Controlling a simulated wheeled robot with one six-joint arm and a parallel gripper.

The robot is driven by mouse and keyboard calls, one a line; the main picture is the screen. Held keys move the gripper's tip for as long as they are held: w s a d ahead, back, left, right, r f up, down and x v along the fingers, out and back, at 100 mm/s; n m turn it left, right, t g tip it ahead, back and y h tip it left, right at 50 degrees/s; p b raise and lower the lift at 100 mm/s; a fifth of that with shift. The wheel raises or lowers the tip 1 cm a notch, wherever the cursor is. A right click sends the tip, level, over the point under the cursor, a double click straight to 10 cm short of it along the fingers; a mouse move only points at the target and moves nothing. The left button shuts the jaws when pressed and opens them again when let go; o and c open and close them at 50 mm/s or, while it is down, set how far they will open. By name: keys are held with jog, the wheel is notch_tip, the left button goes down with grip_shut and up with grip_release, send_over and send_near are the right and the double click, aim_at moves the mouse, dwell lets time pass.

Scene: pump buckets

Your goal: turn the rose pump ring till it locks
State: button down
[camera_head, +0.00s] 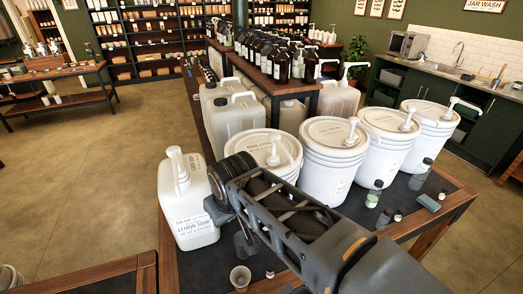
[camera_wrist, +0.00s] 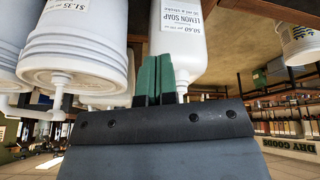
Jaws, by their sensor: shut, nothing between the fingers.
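My gripper (camera_wrist: 160,78) is shut and empty; its green fingertips are pressed together in the wrist view. That view appears upside down. The fingers point toward a white lemon soap jug (camera_wrist: 180,45), with a white bucket (camera_wrist: 75,45) to their left. In the head view, the jug (camera_head: 187,212) stands left of my arm, and its white pump (camera_head: 177,165) is upright. A row of white buckets with pumps stands behind my arm. The nearest bucket (camera_head: 262,141) is partly hidden by the arm. Lid lettering is too small to tell surely which is rose, and no pump ring shows clearly.
A small cup (camera_head: 240,278) stands at the front. Large jugs (camera_head: 238,122) and a raised shelf of dark bottles (camera_head: 282,62) stand behind. Open floor (camera_head: 90,170) lies left.

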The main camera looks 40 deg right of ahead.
jog(key=w+d+r+n+g+h+b, duration=0.1)
jog(key=w+d+n, duration=0.3)
jog(key=w, duration=0.4)
jog(key=w+d+n+g+h+b, duration=0.2)
jog(key=w+d+n+g+h, duration=0.2)
jog(key=w, duration=0.4)
jog(key=w+d+r+n+g+h+b, duration=0.1)
jog(key=w+d+n+g+h, duration=0.2)
jog(key=w+d, duration=0.3)
jog(key=shift+w+r+n, duration=0.35)
jog(key=shift+w+n, duration=0.35)
jog(key=shift+w, duration=0.8)
jog(key=shift+b, duration=0.3)
jog(key=b+x, duration=0.1)
jog(key=x, duration=0.9)
jog(key=shift+s+d, duration=0.1)
jog(key=shift+d, duration=0.15)
jog(key=shift+s+d+r, duration=0.1)
jog(key=shift+s+d, duration=0.1)
jog(key=shift+d, duration=0.3)
jog(key=shift+s+d+r, duration=0.1)
jog(key=shift+s+d, duration=0.1)
jog(key=shift+d, duration=0.3)
jog(key=shift+s+d+f+p, duration=0.1)
jog(key=shift+s+d+p, duration=0.2)
jog(key=shift+d, duration=0.45)
jog(key=shift+w+a+p, duration=0.1)
jog(key=shift+p, duration=0.2)
